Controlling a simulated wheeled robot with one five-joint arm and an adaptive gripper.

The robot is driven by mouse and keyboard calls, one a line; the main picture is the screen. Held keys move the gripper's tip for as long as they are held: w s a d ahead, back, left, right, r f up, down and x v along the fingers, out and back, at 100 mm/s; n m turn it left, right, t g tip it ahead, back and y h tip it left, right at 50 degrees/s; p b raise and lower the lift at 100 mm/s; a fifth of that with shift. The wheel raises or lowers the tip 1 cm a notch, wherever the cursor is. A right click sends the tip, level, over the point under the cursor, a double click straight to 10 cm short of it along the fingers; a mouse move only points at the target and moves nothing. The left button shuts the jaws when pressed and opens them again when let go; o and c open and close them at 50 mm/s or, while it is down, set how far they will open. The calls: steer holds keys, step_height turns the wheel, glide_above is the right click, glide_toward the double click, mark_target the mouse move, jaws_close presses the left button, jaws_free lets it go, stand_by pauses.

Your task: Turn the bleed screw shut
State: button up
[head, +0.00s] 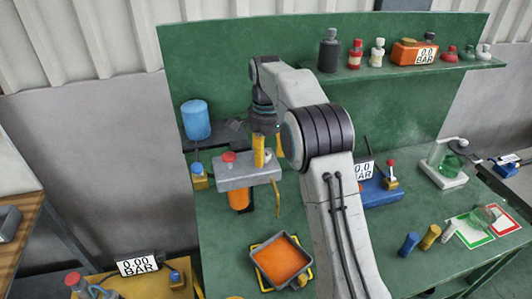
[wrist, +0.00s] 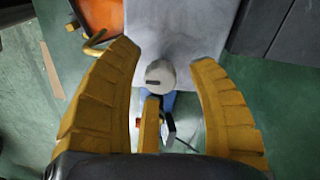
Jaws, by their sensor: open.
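A grey block (head: 236,174) stands out over the green bench, with a red knob on top, an orange body below and a thin brass lever (head: 277,198) at its right end. The block also shows in the wrist view (wrist: 190,25). There a pale round screw head (wrist: 160,74), seemingly the bleed screw, sits at the block's near edge. My gripper (wrist: 164,58) is open, its yellow fingers on either side of the screw head with gaps to both. In the head view my gripper (head: 268,150) points down at the block's right part and hides the screw.
An orange-filled tray (head: 281,260) lies on the bench below the block. A blue canister (head: 196,120) stands behind at left. A blue gauge unit (head: 380,190) is right of my arm. Bottles line the back shelf (head: 400,70). A flask and several small cylinders lie at right.

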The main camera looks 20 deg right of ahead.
mark_target(266, 153)
steer(key=shift+r, duration=0.1)
steer(key=shift+w+r, duration=0.1)
steer(key=shift+r, duration=3.55)
steer(key=shift+r, duration=0.1)
